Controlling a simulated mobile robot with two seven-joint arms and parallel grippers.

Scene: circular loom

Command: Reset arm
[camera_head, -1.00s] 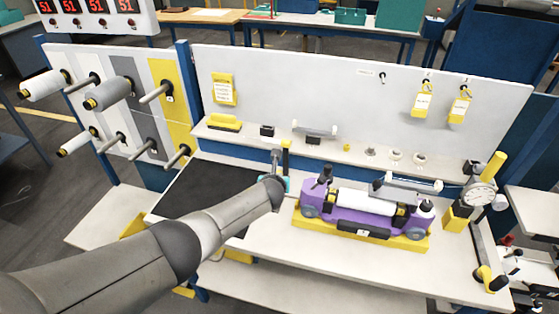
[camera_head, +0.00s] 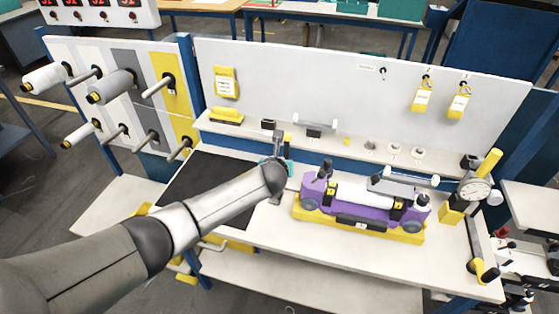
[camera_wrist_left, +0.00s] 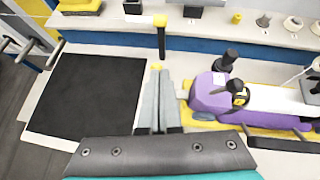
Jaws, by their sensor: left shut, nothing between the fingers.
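My left arm comes in from the lower left in the head view. Its gripper (camera_head: 279,143) is over the bench between the black mat (camera_head: 200,185) and the purple device (camera_head: 363,204). In the left wrist view the two grey fingers (camera_wrist_left: 158,80) lie together, shut and empty. The purple device (camera_wrist_left: 215,95), with a white roller on a yellow base, is right of the fingers. The black mat (camera_wrist_left: 85,95) is left of them. A black upright piece with a yellow end (camera_wrist_left: 160,38) shows just beyond the fingertips. My right gripper is not in view.
A shelf (camera_head: 236,130) with small parts runs behind the bench. A peg panel with rolls (camera_head: 110,87) stands at left. A dial gauge (camera_head: 480,192) stands at the bench's right. The mat's surface is clear.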

